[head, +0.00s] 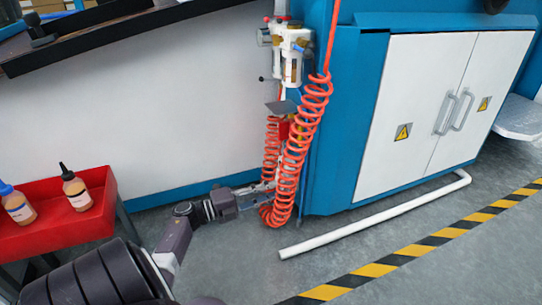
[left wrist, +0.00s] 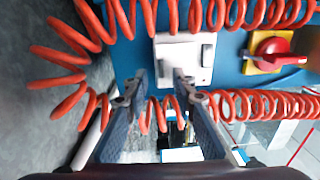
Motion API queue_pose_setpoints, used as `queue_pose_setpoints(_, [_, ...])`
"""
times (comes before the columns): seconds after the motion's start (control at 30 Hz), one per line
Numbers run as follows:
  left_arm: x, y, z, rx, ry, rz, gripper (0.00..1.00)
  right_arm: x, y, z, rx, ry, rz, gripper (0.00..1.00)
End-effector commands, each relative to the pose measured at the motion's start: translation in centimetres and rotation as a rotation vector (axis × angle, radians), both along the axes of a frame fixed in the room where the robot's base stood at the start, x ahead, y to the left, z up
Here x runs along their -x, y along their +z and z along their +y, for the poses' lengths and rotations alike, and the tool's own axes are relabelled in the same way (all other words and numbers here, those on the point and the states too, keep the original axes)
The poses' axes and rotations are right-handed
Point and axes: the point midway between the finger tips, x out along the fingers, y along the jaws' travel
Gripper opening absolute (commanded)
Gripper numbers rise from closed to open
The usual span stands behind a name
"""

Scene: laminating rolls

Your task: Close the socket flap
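A white socket box (left wrist: 185,55) sits on a blue panel in the left wrist view, just beyond my left gripper's fingertips. A lighter plate covers most of its face; I cannot tell from this angle how far the flap stands open. My left gripper (left wrist: 158,88) has its two fingers apart, with no object held between them. In the head view the left gripper (head: 262,190) reaches low to the cabinet's side, its tips partly behind the red coiled hose. The socket is not clearly visible there. My right gripper is in neither view.
Red coiled hose (head: 289,165) hangs around the gripper and crosses the left wrist view. A red rotary switch (left wrist: 272,50) on yellow is right of the socket. A white pipe (head: 375,215) lies before the blue cabinet (head: 345,110). A red tray (head: 60,228) with bottles stands left.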

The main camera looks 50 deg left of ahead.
Motion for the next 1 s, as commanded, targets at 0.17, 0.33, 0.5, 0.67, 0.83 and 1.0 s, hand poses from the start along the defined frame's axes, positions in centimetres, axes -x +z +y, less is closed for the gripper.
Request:
queue_pose_setpoints(0.17, [-0.58, 0.11, -0.19, 0.000, 0.002, -0.001, 0.25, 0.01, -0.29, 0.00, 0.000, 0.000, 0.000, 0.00])
queue_pose_setpoints(0.33, [-0.55, 0.12, -0.19, 0.001, 0.002, -0.001, 0.25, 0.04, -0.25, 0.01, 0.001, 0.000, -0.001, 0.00])
queue_pose_setpoints(0.5, [-0.53, 0.10, -0.19, 0.001, 0.001, -0.001, 0.06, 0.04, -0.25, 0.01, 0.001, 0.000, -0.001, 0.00])
queue_pose_setpoints(0.67, [-0.52, 0.07, -0.20, 0.001, 0.001, 0.000, 0.00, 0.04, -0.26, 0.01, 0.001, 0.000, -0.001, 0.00])
queue_pose_setpoints(0.83, [-0.54, -0.04, -0.20, 0.003, 0.001, -0.003, 0.00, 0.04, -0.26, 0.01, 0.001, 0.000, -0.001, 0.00])
queue_pose_setpoints(1.0, [-0.82, -0.40, -0.35, 0.026, 0.000, -0.049, 0.00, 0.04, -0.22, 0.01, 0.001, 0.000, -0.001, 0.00])
